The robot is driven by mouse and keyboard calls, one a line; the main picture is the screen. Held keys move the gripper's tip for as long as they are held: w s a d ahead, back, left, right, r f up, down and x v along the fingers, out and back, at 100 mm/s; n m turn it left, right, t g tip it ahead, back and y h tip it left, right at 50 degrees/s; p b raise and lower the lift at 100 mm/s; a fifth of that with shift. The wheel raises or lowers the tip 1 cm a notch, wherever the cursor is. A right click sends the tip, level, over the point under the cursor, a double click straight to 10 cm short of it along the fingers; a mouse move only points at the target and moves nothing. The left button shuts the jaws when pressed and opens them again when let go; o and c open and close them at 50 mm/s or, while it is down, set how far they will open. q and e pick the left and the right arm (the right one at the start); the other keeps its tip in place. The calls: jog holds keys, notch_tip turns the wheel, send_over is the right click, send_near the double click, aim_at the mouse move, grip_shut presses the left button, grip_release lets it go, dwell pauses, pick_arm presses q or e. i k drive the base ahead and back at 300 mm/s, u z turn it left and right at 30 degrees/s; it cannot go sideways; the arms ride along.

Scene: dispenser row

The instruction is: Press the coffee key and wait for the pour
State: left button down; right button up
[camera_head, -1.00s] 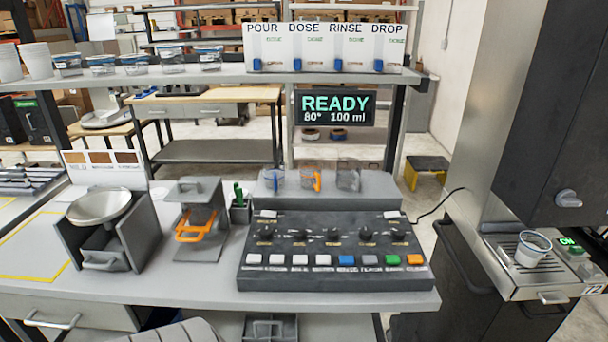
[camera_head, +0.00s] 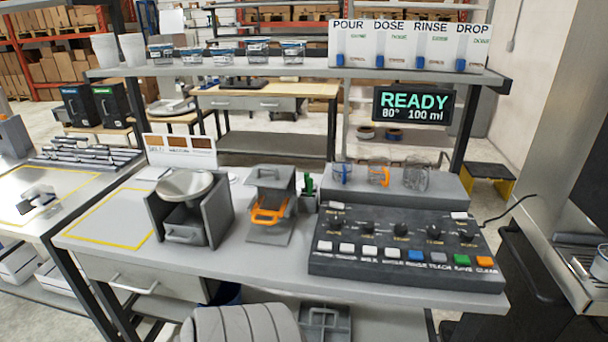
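The dark control panel (camera_head: 400,250) lies on the right of the grey bench. Its front row has several white keys (camera_head: 346,248), then blue (camera_head: 415,255), grey (camera_head: 438,257), green (camera_head: 461,260) and orange (camera_head: 485,263) ones. The small labels are mostly too small to read, so I cannot tell which key is coffee. The display (camera_head: 412,105) reads READY, 80° and 100 ml. A steel machine (camera_head: 560,250) is cut by the right edge, with a clear cup (camera_head: 601,265) on its tray. Neither gripper is in view.
A shelf (camera_head: 300,75) spans above. A side table (camera_head: 30,225) stands at left.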

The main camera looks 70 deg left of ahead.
aim_at(324, 246)
jog(key=k, duration=0.5)
jog(key=u, duration=0.75)
jog(key=i, duration=0.5)
jog(key=u, duration=0.05)
